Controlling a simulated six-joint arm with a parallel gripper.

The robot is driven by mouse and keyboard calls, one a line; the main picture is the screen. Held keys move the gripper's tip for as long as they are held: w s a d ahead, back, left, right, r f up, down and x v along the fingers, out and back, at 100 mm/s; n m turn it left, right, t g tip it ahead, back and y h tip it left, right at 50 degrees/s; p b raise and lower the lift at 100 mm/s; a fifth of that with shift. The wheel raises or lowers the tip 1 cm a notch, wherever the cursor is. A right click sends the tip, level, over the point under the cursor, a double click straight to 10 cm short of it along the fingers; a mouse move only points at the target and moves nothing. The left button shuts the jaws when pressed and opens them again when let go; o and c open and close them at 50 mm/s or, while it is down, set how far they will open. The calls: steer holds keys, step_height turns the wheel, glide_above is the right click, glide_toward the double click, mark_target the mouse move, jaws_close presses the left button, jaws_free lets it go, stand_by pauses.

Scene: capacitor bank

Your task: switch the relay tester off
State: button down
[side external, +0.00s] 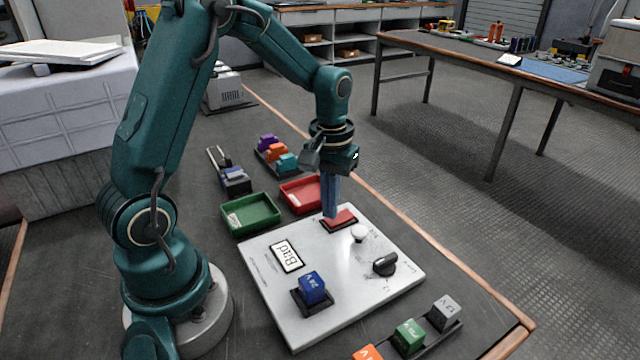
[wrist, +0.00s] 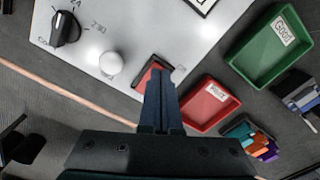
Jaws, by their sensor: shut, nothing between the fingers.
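The relay tester (side external: 330,280) is a flat white panel on the bench, with a display (side external: 287,256) reading "Bad". A blue relay marked 24V (side external: 312,288) sits in its black socket. A red rocker switch (side external: 345,217) is at the panel's far edge, and it also shows in the wrist view (wrist: 145,74). A white round button or lamp (side external: 359,233) and a black knob (side external: 385,264) are on the right. My gripper (side external: 331,214) is shut and empty, pointing down at the rocker. Its fingertips (wrist: 158,73) partly cover the rocker; I cannot tell whether they touch it.
A green tray (side external: 250,225) labelled "Good" and a red tray (side external: 291,207) stand beyond the tester. Colored relays (side external: 275,150) stand in a rack behind them. More relays (side external: 409,334) sit in a rack at the front right, near the bench edge.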

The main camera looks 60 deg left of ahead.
steer(key=shift+f, duration=0.65)
steer(key=shift+r, duration=3.55)
step_height(320, 180, up, 4)
steer(key=t, duration=0.2)
glide_above(330, 222)
steer(key=d, duration=0.2)
steer(key=s+d+r+m+t, duration=0.2)
steer(key=s+d+r+m, duration=0.1)
steer(key=s+r, duration=0.15)
steer(key=s+d+f+m+t, duration=0.1)
steer(key=s+d+f+m, duration=0.2)
steer(key=s, duration=0.4)
steer(key=shift+s+t, duration=0.3)
steer(key=shift+s, duration=0.1)
